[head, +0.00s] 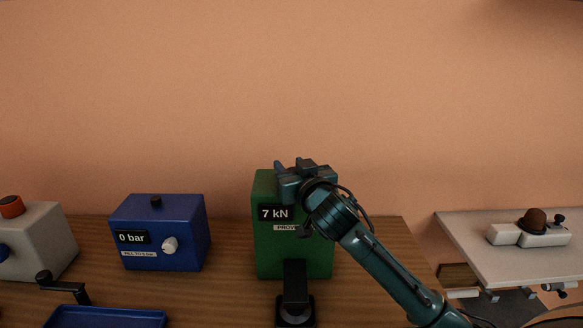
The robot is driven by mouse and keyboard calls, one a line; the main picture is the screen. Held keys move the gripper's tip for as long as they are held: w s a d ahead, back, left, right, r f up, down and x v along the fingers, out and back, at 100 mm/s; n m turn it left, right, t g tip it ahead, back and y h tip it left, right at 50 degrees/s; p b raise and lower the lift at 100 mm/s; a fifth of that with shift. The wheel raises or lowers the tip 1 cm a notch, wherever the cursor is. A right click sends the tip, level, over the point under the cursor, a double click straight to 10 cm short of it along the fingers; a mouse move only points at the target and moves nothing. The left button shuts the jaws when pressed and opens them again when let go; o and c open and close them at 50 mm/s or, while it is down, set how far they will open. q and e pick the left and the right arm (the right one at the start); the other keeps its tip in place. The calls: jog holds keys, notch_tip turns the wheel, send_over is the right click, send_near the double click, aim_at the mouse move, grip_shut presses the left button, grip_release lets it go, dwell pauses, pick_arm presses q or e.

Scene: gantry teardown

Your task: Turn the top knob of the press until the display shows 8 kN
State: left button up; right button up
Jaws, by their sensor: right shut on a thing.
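The press is a green box (268,246) on the wooden table, with a black post in front of its lower face. Its display (273,213) reads 7 kN. A label below the display is partly covered by my arm. My right gripper (295,168) is at the top of the press, pointing down, and is shut on the top knob. The knob is almost wholly hidden by the gripper; only a small reddish-brown bit shows between the fingers. My left gripper is not in view.
Left of the press stands a blue box (185,222) reading 0 bar, with a white knob (169,245). Further left are a grey box (42,240) with an orange knob and a blue tray (108,318). A grey side table (490,262) stands at the right.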

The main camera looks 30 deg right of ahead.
jog(key=shift+m+h, duration=0.3)
jog(key=shift+h, duration=0.2)
jog(key=o, duration=1)
pick_arm(q)
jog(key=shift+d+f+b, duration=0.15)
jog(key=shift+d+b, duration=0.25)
jog(key=shift+b, duration=0.5)
pick_arm(e)
jog(key=s+a, duration=0.1)
jog(key=s, duration=1.2)
jog(key=shift+a, duration=0.35)
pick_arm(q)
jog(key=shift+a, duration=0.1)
